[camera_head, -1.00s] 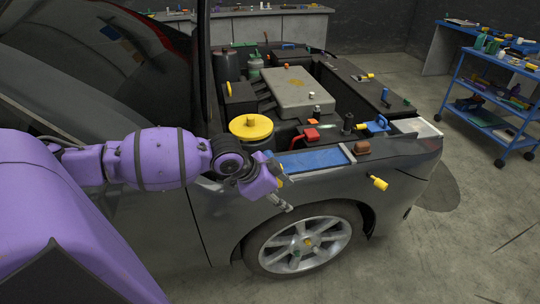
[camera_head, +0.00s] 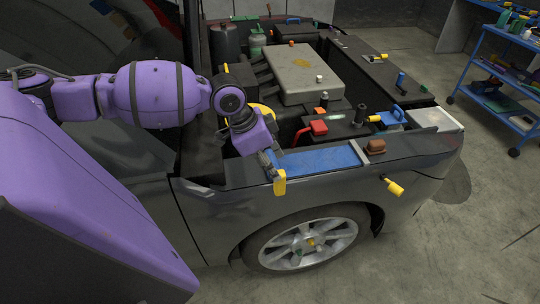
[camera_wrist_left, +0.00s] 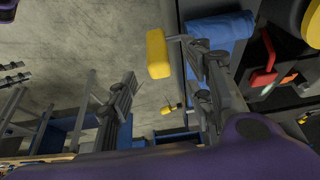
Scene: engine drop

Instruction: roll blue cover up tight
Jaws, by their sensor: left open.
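The blue cover (camera_head: 322,158) lies as a flat strip along the near fender of the car, beside the engine bay. My left gripper (camera_head: 275,172) is at the cover's left end, with a yellow fingertip hanging over the fender's outer side. The left wrist view shows the cover (camera_wrist_left: 222,30) right next to the fingers of the open gripper (camera_wrist_left: 185,55). I cannot tell whether a finger touches it. The cover's left end is partly hidden by the gripper. My right gripper is not in view.
A brown block (camera_head: 377,146) sits past the cover's right end. A yellow-handled item (camera_head: 394,187) is at the fender's side. A red part (camera_head: 318,127) and the grey engine cover (camera_head: 300,75) are in the bay. A blue cart (camera_head: 490,65) stands at the right.

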